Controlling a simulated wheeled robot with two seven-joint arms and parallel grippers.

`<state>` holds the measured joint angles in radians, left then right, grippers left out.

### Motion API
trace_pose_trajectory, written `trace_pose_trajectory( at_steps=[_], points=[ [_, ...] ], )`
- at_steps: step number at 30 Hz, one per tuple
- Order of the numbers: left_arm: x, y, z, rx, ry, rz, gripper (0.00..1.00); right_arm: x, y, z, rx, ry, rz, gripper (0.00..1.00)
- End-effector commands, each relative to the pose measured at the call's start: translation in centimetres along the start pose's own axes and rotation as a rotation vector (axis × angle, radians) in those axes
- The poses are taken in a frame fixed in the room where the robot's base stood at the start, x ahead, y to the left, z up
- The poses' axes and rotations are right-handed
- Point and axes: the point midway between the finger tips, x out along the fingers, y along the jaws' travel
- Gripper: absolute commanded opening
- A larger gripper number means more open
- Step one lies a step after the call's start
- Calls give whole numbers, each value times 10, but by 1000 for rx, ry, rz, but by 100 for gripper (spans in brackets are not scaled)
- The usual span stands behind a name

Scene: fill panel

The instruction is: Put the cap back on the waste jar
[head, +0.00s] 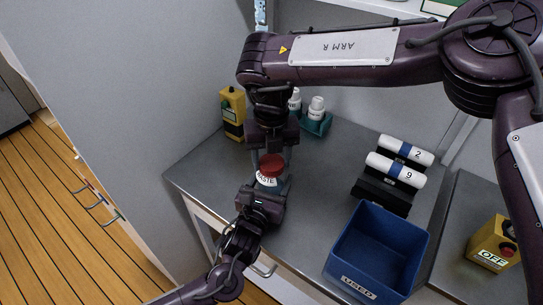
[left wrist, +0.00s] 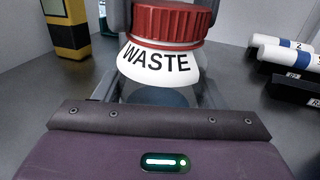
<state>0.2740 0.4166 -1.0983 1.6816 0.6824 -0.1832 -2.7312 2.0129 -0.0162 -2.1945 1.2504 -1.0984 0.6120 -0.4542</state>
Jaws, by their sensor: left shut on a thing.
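The waste jar (head: 268,180) has a white label reading WASTE and stands upright between the fingers of my left gripper (head: 266,187), which is shut on it. The jar also shows in the left wrist view (left wrist: 158,65). The red ribbed cap (head: 271,163) is at the jar's mouth, with a pale ring under its edge in the left wrist view (left wrist: 172,22). I cannot tell whether it is fully seated. My right gripper (head: 271,155) points down from above, with a finger on either side of the cap. Whether the fingers press on it is unclear.
A yellow-and-black device (head: 232,112) and white bottles in a teal holder (head: 317,124) stand behind. White tubes marked 2 (head: 406,150) and 9 (head: 395,170) lie on black racks at right. A blue USED bin (head: 349,238) and a yellow OFF box (head: 492,243) are nearer.

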Motion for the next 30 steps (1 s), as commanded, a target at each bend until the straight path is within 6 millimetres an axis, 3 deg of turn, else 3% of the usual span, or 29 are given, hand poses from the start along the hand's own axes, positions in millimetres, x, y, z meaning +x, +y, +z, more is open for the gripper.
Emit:
trace_pose_trajectory(
  at_steps=[1, 6, 12, 13, 18, 30],
  points=[
    [0, 0, 0, 0, 0, 0, 1, 0, 0, 0, 0, 0, 0, 45],
    [0, 0, 0, 0, 0, 0, 1, 0, 0, 0, 0, 0, 0, 25],
    [0, 0, 0, 0, 0, 0, 1, 0, 0, 0, 7, 0, 0, 24],
    [0, 0, 0, 0, 0, 0, 1, 0, 0, 0, 7, 0, 0, 53],
    [0, 0, 0, 0, 0, 0, 1, 0, 0, 0, 7, 0, 0, 75],
    [0, 0, 0, 0, 0, 0, 1, -9, 0, 1, 7, -3, 1, 77]
  ],
)
